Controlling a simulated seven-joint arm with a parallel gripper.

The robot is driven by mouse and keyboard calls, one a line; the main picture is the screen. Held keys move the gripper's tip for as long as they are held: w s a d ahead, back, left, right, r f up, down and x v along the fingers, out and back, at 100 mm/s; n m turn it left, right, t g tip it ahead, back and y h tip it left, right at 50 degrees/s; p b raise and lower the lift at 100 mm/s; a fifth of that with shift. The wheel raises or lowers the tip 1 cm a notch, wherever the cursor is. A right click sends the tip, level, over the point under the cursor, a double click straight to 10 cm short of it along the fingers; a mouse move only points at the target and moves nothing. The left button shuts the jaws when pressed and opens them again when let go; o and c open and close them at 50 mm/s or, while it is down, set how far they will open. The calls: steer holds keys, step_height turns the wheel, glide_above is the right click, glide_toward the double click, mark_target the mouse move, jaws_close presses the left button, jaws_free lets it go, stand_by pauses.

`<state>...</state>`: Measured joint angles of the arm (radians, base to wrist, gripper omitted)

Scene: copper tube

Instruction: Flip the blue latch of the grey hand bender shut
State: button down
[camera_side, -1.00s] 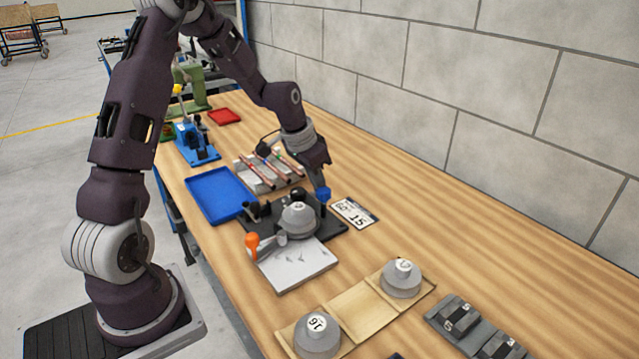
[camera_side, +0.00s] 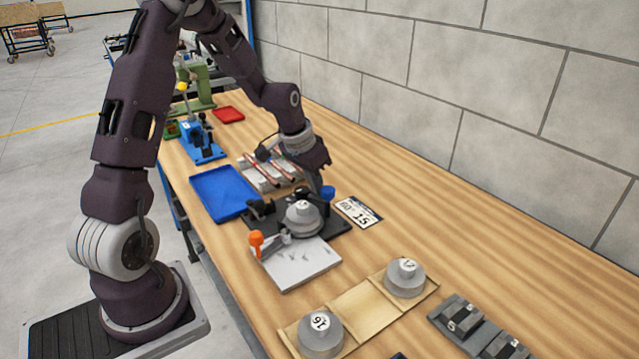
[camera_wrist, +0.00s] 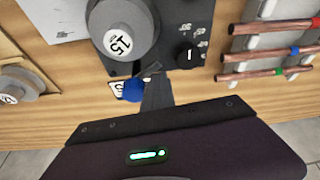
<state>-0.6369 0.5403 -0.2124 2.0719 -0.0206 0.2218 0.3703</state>
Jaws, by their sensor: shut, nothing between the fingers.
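The grey hand bender (camera_side: 303,217) sits on a dark base plate on the bench. Its round former, marked 15, shows at the top of the wrist view (camera_wrist: 122,38). The blue latch (camera_side: 328,192) stands at the wall-side edge of the bender. In the wrist view the blue latch (camera_wrist: 130,90) lies just left of my fingers, partly hidden. My gripper (camera_side: 316,187) is shut and empty, low beside the latch. Its fingertips (camera_wrist: 153,72) are over the edge of the dark base in the wrist view. I cannot tell whether they touch the latch.
An orange-tipped handle (camera_side: 256,240) rises over a pale plate at the front. A blue tray (camera_side: 222,192) and a rack of copper tubes (camera_side: 272,170) stand behind. A label card (camera_side: 358,211) lies right of the bender.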

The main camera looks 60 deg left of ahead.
mark_target(314, 196)
steer(key=n, duration=0.2)
steer(key=s+n+y, duration=0.1)
steer(key=shift+d+n, duration=0.25)
steer(key=shift+n, duration=0.15)
steer(key=n, duration=0.1)
steer(key=s+n+y, duration=0.1)
steer(key=n+g, duration=0.1)
steer(key=n, duration=0.1)
steer(key=shift+s+d, duration=0.15)
steer(key=shift+d, duration=0.2)
steer(key=shift+w+d, duration=0.45)
steer(key=shift+w, duration=0.4)
steer(key=shift+w+a+r, duration=0.1)
steer(key=shift+w+a, duration=0.05)
steer(key=a, duration=0.1)
steer(key=w+a, duration=0.1)
steer(key=a, duration=0.1)
steer(key=shift+w+a+r, duration=0.2)
steer(key=shift+a+r, duration=0.2)
steer(key=v, duration=0.9)
steer(key=shift+d, duration=0.35)
